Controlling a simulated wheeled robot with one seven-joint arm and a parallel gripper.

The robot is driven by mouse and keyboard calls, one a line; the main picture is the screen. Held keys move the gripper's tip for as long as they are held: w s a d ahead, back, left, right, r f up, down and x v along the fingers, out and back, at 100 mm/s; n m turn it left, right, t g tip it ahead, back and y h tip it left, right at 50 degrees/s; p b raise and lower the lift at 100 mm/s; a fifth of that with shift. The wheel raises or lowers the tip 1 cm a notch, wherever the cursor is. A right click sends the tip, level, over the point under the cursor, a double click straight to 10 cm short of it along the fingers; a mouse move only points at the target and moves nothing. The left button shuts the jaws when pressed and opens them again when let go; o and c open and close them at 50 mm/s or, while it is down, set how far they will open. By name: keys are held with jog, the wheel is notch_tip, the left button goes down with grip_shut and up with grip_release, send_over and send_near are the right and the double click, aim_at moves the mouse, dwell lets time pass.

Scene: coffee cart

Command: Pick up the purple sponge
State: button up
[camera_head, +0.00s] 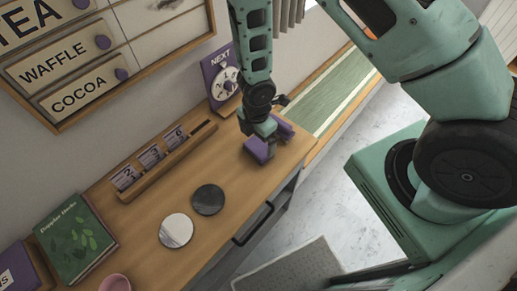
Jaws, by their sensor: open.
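The purple sponge (258,151) lies at the right end of the wooden counter. Part of it is hidden behind my gripper, and purple shows on both sides of the near finger. My gripper (268,135) points down from the teal arm, right at the sponge, with its fingers low around or over it. Its jaws are open. I cannot tell whether the fingers touch the sponge.
A wooden rack (164,161) with numbered cards, a purple NEXT dial sign (221,78), a dark disc (208,199), a light disc (176,230), a green book (75,238) and a pink cup (115,284) stand on the counter (225,231). A drawer handle (254,224) juts from its front.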

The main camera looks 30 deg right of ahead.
aim_at(259, 146)
jog(key=f, duration=0.2)
jog(key=f+p, duration=0.1)
jog(key=shift+s+d+f, duration=0.2)
jog(key=shift+s+f, duration=0.05)
jog(key=shift+f, duration=0.65)
jog(key=c, duration=0.9)
